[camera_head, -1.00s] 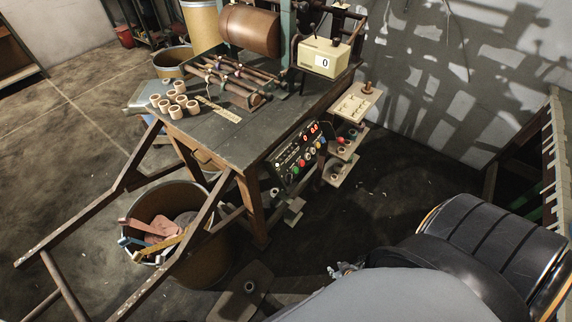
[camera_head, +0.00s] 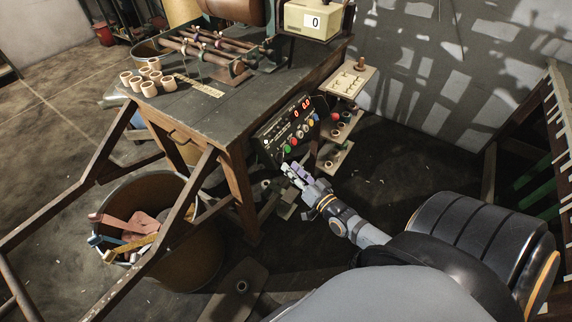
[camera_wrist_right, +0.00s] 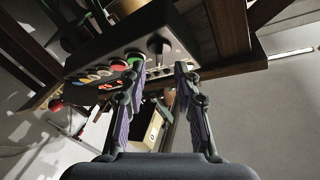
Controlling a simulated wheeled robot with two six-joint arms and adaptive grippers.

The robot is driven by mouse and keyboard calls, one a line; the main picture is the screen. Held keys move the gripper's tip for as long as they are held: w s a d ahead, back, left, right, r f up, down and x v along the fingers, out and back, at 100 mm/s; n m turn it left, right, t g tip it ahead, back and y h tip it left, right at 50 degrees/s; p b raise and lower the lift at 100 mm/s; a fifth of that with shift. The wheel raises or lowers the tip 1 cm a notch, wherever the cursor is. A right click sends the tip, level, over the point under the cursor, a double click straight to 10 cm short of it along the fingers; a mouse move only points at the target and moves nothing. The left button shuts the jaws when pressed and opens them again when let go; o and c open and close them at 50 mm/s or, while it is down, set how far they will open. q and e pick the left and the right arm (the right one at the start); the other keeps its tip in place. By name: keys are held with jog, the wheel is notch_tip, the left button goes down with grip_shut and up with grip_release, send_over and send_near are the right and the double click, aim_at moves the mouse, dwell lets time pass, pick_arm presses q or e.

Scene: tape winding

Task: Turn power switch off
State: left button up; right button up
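The black control panel (camera_head: 285,130) with red digits, coloured buttons and switches is fixed to the bench's front side. In the right wrist view the panel (camera_wrist_right: 95,50) appears upside down. A dark toggle-like switch (camera_wrist_right: 158,46) stands out at its end, beside a green button (camera_wrist_right: 135,58); its label cannot be read. My right gripper (camera_head: 291,170) is just below and in front of the panel's lower left end. In the wrist view the right gripper (camera_wrist_right: 161,68) is open and empty, its fingertips either side of the switch in the picture. Contact cannot be told. My left gripper is out of view.
The wooden workbench (camera_head: 205,120) carries pale tape rolls (camera_head: 148,78) and a roller rack. Small shelves (camera_head: 348,80) project right of the panel. A bin (camera_head: 180,262) with scraps stands at lower left, behind a wooden frame (camera_head: 190,220). Dark floor lies right of the bench.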

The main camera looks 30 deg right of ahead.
aim_at(283, 159)
jog(key=w, duration=0.4)
jog(key=shift+a+b, duration=0.1)
jog(key=shift+b, duration=0.3)
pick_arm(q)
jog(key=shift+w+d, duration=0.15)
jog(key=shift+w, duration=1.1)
pick_arm(e)
jog(key=shift+c, duration=0.3)
grip_shut()
